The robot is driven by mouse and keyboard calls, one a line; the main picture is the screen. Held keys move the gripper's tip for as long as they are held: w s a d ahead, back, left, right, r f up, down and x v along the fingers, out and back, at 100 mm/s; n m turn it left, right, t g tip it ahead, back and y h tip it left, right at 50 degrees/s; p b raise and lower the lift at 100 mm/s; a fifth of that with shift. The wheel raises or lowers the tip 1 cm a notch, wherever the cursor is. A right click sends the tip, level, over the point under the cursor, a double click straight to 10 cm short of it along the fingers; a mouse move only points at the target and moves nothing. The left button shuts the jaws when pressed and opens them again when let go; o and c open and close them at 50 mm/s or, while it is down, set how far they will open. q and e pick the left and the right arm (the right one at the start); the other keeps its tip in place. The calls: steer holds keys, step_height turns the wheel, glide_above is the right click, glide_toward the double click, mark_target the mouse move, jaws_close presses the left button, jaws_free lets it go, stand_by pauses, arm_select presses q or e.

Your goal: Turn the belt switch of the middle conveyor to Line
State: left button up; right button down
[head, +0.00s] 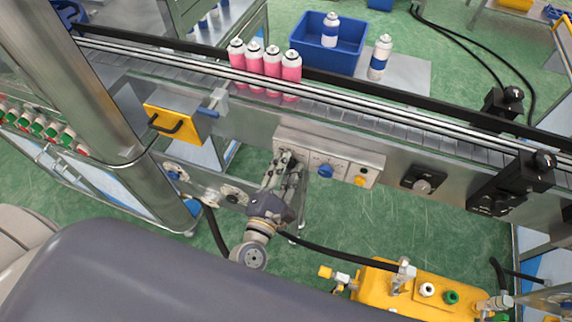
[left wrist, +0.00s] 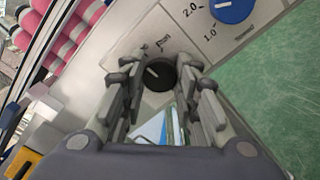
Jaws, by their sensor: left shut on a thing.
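The belt switch is a small black round knob (left wrist: 158,74) with a white pointer mark, on the grey control panel (head: 342,158) at the front of the conveyor. In the left wrist view its pointer slants to the upper left; the short labels beside it are too small to read surely. My left gripper (head: 286,158) reaches up to the panel's left end. It also shows in the left wrist view (left wrist: 158,82), its fingers shut on the knob from both sides. In the head view the gripper hides the knob. My right gripper is not in view.
A blue dial (head: 325,171) and a yellow knob (head: 360,181) sit right of the switch. Several pink cans (head: 272,65) stand on the belt. A yellow drawer-like box (head: 174,124) with a handle is at left. A yellow machine (head: 385,280) stands below right.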

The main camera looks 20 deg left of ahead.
arm_select(q)
steer(key=shift+m, duration=0.3)
stand_by(0.4)
steer(key=o, duration=1.1)
steer(key=shift+c, duration=0.2)
steer(key=s, duration=1.2)
steer(key=shift+a, duration=0.2)
